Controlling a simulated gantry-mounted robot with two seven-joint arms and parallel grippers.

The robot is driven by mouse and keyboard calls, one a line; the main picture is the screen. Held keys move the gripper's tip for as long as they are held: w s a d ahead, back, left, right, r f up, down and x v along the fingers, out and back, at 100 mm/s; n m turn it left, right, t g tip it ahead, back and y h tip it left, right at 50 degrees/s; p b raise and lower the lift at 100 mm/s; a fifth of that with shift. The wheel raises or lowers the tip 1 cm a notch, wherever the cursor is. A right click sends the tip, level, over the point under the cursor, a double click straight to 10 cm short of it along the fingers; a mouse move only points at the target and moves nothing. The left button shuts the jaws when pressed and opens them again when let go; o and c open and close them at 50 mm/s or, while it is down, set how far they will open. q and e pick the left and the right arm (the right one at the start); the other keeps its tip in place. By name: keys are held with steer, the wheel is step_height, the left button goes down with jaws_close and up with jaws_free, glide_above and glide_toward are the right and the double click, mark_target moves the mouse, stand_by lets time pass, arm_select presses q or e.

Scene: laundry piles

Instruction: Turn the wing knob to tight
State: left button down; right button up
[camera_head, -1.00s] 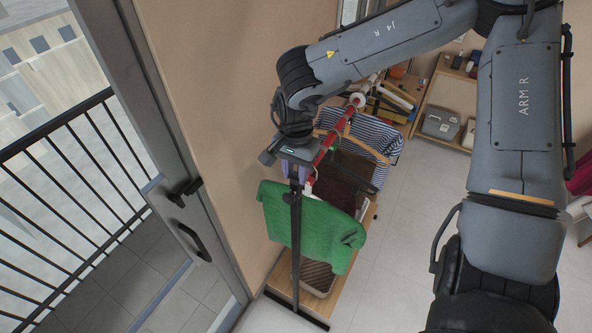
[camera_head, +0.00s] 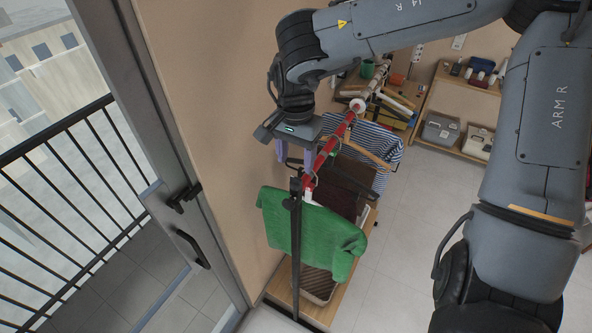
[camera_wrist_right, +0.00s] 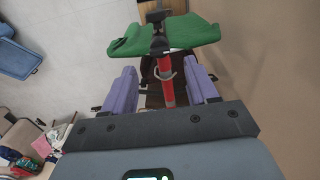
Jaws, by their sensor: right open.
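A small dark knob (camera_head: 288,203) sticks out near the top of the black post (camera_head: 296,245) at the near end of the clothes rack; its wing angle is too small to read. In the right wrist view, a dark fitting (camera_wrist_right: 159,44) shows at the end of the red rail (camera_wrist_right: 167,88); I cannot tell whether it is the knob. My right gripper (camera_head: 294,163) is open, its purple fingers pointing down above and behind the post's top, apart from the knob. In the right wrist view, the fingers (camera_wrist_right: 160,72) stand either side of the red rail. My left gripper is out of view.
A green sweater (camera_head: 312,235) hangs at the rack's near end, a striped shirt (camera_head: 375,140) farther along. The tan wall (camera_head: 225,90) runs close on the left, with a glass door (camera_head: 190,225) beside it. Clear floor (camera_head: 410,225) lies to the right.

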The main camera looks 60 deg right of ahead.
mark_target(296, 178)
step_height(296, 178, up, 4)
steer(key=shift+r, duration=0.1)
stand_by(0.4)
